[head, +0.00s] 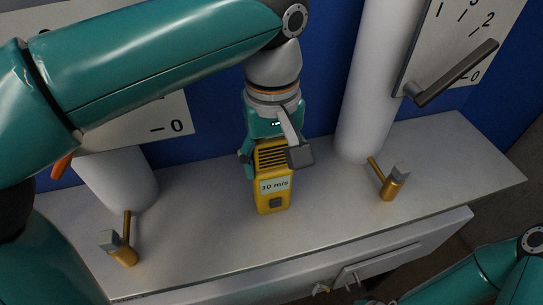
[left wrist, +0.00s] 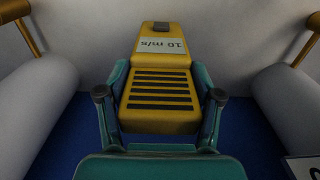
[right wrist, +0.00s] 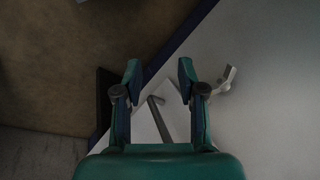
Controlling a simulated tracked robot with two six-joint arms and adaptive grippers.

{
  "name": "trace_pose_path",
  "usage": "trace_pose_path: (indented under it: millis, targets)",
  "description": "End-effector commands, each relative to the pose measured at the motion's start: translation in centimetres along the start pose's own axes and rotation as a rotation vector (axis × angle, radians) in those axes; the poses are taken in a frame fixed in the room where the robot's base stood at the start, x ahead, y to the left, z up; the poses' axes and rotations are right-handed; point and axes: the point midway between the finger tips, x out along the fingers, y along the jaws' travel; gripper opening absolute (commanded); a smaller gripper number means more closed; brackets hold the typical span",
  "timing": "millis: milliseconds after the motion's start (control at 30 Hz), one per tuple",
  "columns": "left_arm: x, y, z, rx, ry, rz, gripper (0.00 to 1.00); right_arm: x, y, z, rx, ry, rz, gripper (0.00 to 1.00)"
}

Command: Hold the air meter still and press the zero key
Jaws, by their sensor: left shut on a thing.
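The yellow air meter (head: 272,180) stands upright on the grey bench top, with a vented black-slotted upper part and a label reading "10 m/s". A grey square key (head: 275,203) sits below the label; it also shows at the far end of the meter in the left wrist view (left wrist: 161,26). My left gripper (head: 274,150) is shut on the meter's upper part, and in the left wrist view its fingers (left wrist: 160,100) lie on both sides of the slotted part. My right gripper (right wrist: 157,80) is open and empty in the right wrist view, its fingers wide apart.
Brass valves with grey ends stand on the bench at left (head: 124,252) and right (head: 393,182). White columns rise at left (head: 120,182) and right (head: 370,80). A dial plate with a lever (head: 455,75) is at upper right. The bench top (head: 335,205) right of the meter is clear.

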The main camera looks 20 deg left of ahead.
Motion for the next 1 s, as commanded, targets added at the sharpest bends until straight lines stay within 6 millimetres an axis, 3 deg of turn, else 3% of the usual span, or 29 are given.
trace_pose_path:
  millis: [400, 467, 667, 1000]
  targets:
    - [0.26, -0.04, 0.08, 0.001, -0.004, -0.007, 0.00, 0.05, 0.02, 0.00, 0.000, 0.000, 0.000, 0.40]
    - [0.27, -0.04, 0.09, 0.001, -0.005, -0.007, 0.00, 0.05, 0.02, 0.00, 0.000, 0.000, 0.000, 0.33]
    - [0.32, -0.05, 0.10, 0.002, -0.005, -0.008, 0.00, 0.06, 0.02, 0.00, 0.000, 0.000, 0.000, 0.00]
    - [0.38, -0.06, 0.13, 0.002, -0.007, -0.010, 0.00, 0.07, 0.03, 0.00, 0.000, 0.000, 0.000, 0.00]
